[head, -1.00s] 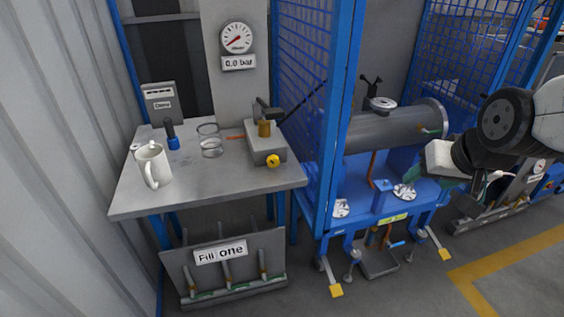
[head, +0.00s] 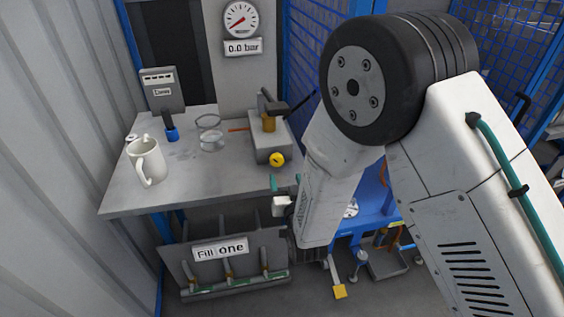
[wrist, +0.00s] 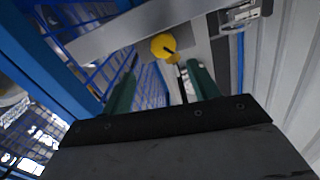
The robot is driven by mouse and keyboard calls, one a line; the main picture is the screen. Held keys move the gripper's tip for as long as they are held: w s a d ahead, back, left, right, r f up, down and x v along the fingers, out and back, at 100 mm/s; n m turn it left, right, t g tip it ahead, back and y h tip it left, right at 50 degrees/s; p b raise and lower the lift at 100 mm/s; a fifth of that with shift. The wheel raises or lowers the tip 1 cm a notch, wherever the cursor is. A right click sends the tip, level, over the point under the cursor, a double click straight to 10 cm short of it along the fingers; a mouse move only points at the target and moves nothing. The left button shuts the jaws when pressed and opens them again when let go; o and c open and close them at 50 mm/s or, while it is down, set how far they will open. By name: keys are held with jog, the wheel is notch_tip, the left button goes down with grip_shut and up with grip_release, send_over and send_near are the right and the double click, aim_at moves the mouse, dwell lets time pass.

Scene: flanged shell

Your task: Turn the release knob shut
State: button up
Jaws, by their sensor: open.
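A round yellow knob (head: 277,159) with a dark mark sits on the front of a grey block (head: 268,148) at the bench's right front edge. I take it for the release knob. In the wrist view the yellow knob (wrist: 163,46) is ahead, between and beyond the two green fingers. My gripper (head: 284,184) is just below and in front of the knob in the head view, apart from it. In the wrist view my gripper (wrist: 163,72) is open and empty. My arm hides part of the gripper in the head view.
The bench (head: 180,200) holds a white mug (head: 147,162), a blue-based item (head: 171,133) and clear rings (head: 211,140). A lever (head: 285,107) stands above the block. The gauge (head: 241,19) reads near 0.0 bar. Blue mesh (wrist: 88,22) stands left in the wrist view.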

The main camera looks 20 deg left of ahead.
aim_at(278, 162)
jog(key=shift+s+a+f, duration=0.1)
jog(key=shift+a+f, duration=0.1)
jog(key=shift+a, duration=0.1)
jog(key=shift+w+a, duration=0.25)
jog(key=shift+w, duration=0.05)
jog(key=x, duration=0.6)
jog(key=shift+w+a, duration=0.2)
jog(key=shift+w, duration=0.15)
jog(key=c, duration=1)
